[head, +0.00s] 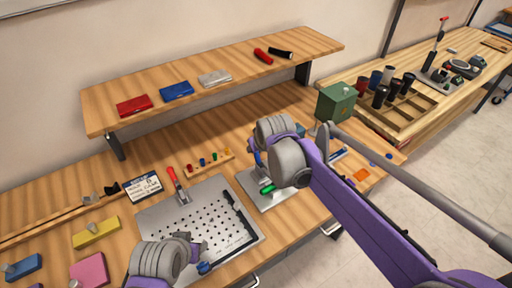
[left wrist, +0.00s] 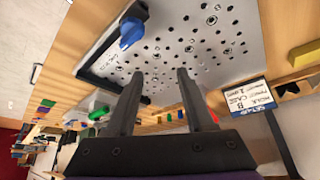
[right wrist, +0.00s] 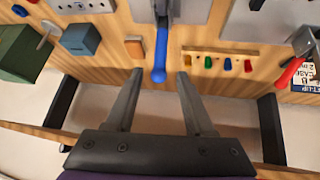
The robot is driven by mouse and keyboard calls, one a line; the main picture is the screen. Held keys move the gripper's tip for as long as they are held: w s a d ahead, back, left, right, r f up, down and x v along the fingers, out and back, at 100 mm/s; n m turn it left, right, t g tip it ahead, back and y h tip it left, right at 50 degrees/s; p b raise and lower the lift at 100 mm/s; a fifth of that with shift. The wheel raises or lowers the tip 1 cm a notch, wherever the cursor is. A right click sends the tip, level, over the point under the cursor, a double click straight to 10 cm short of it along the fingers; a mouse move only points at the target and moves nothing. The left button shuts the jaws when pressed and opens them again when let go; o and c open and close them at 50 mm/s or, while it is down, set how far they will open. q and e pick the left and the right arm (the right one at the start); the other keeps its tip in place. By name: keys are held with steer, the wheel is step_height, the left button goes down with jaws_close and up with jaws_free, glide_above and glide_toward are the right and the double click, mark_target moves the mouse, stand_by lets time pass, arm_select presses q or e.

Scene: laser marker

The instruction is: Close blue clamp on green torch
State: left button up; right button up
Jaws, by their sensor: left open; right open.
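The blue clamp handle (right wrist: 160,55) shows in the right wrist view, hanging from a grey clamp arm at the top edge. My right gripper (right wrist: 160,74) is open, with one finger on each side of the handle's end and a gap to both. In the head view the green torch (head: 267,188) lies on a grey plate (head: 252,184), just below my right wrist, which hides most of the clamp. The green torch also shows in the left wrist view (left wrist: 98,113). My left gripper (left wrist: 160,74) is open and empty, near the perforated plate (left wrist: 200,35).
The perforated plate carries a red-handled clamp (head: 172,175) and a blue knob (head: 204,267). A rack of small coloured pegs (head: 209,163) stands behind it. A green box (head: 336,102) stands right of my right wrist. A raised shelf (head: 220,62) runs along the back.

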arm_select(q)
steer(key=shift+r, duration=0.1)
arm_select(e)
steer(key=v, duration=0.5)
steer(key=shift+s+r, duration=0.25)
steer(key=shift+r, duration=0.1)
